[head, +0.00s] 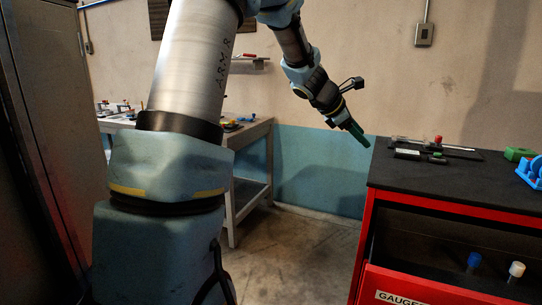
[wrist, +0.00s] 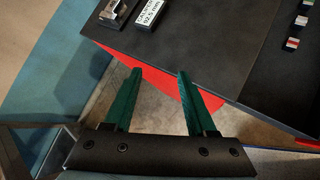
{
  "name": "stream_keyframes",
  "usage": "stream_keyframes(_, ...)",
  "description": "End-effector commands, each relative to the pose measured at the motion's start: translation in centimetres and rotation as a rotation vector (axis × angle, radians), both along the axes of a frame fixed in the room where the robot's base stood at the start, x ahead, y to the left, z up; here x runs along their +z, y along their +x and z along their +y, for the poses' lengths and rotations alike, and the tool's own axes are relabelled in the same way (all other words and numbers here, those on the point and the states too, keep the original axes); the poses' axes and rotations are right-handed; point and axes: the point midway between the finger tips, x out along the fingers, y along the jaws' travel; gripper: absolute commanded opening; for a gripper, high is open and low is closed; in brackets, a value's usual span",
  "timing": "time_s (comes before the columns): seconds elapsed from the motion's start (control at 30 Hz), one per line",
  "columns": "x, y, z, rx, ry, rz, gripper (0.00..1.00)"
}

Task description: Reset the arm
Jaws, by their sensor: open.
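My gripper (head: 357,132) hangs in the air just left of the red cabinet in the head view, pointing down and to the right. In the wrist view my gripper (wrist: 155,75) shows two green fingers held apart, with nothing between them. The floor and the edge of the cabinet top lie beyond the fingertips. My arm rises on the left of the head view and bends over at the top of the picture.
The red cabinet (head: 450,207) has a dark top bearing gauges (head: 420,155), a green block (head: 518,154) and a blue holder (head: 532,172). Its open drawer holds a blue-topped (head: 473,260) and a white-topped piece (head: 516,270). A workbench (head: 245,135) stands behind my arm. Floor between is clear.

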Motion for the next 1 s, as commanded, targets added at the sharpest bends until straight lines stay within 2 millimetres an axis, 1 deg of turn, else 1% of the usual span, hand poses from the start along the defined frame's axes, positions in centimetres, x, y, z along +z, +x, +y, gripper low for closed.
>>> stream_keyframes(0.03, -1.7, -0.7, 1.6, -0.036, 0.061, -0.034, 0.57)
stream_keyframes(0.07, -2.7, -1.2, 2.6, -0.067, 0.103, -0.057, 0.57)
stream_keyframes(0.17, -6.2, -3.2, 6.8, -0.190, 0.263, -0.141, 0.57)
stream_keyframes(0.2, -7.8, -4.3, 8.9, -0.257, 0.338, -0.178, 0.57)
stream_keyframes(0.27, -10.3, -6.1, 12.2, -0.372, 0.453, -0.231, 0.57)
stream_keyframes(0.3, -11.8, -7.4, 14.4, -0.453, 0.526, -0.264, 0.57)
stream_keyframes(0.37, -13.9, -9.5, 17.6, -0.588, 0.632, -0.309, 0.57)
stream_keyframes(0.4, -15.3, -10.9, 19.7, -0.680, 0.694, -0.334, 0.57)
stream_keyframes(0.5, -18.0, -14.5, 24.3, -0.914, 0.824, -0.389, 0.57)
stream_keyframes(0.6, -20.0, -17.5, 27.8, -1.121, 0.908, -0.427, 0.57)
stream_keyframes(0.7, -21.2, -19.6, 30.0, -1.271, 0.952, -0.452, 0.57)
stream_keyframes(0.77, -21.6, -20.4, 30.8, -1.329, 0.965, -0.460, 0.57)
stream_keyframes(0.87, -21.8, -21.0, 31.3, -1.374, 0.974, -0.469, 0.57)
stream_keyframes(1.0, -21.7, -21.0, 31.3, -1.379, 0.975, -0.470, 0.57)
